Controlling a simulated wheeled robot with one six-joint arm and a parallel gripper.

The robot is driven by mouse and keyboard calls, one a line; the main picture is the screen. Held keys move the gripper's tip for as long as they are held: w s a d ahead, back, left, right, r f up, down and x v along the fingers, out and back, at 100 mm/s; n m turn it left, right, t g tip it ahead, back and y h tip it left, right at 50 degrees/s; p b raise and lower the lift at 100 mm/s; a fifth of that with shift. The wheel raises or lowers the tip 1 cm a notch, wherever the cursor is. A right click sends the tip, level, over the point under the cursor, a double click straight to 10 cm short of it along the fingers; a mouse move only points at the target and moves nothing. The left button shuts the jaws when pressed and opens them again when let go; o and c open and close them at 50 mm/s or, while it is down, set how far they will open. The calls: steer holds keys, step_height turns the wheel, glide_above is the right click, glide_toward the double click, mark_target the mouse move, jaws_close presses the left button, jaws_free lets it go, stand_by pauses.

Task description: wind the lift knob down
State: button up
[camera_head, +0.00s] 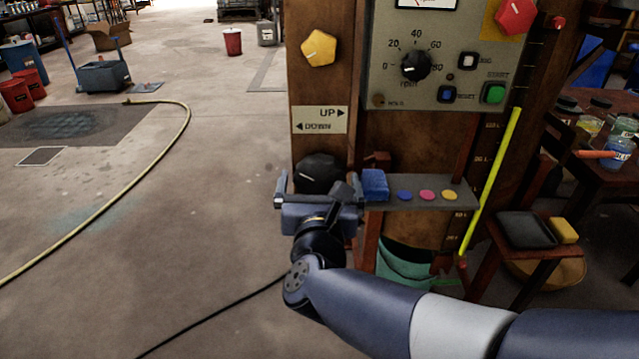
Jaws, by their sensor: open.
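A yellow five-sided knob (318,47) is on the brown column, above the white UP/DOWN label (320,120). A dark round knob (318,169) with a light pointer line is below that label, the line tilted slightly. I cannot tell for certain which of the two is the lift knob. On the label, UP has an arrow to the right and DOWN an arrow to the left. My gripper (319,188) is open, just in front of the dark knob, with one finger to each side. Its body hides the knob's lower part, and I cannot tell whether the fingers touch it.
A narrow shelf (430,200) with a blue block (375,184) and coloured discs is close to my gripper's right. A grey control panel (450,50) with a speed dial and buttons is above it. A stand with a black tray (525,230) is farther right. Open floor lies left.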

steer(key=shift+w, duration=0.2)
steer(key=shift+c, duration=0.6)
steer(key=c, duration=0.8)
steer(key=shift+c, duration=0.2)
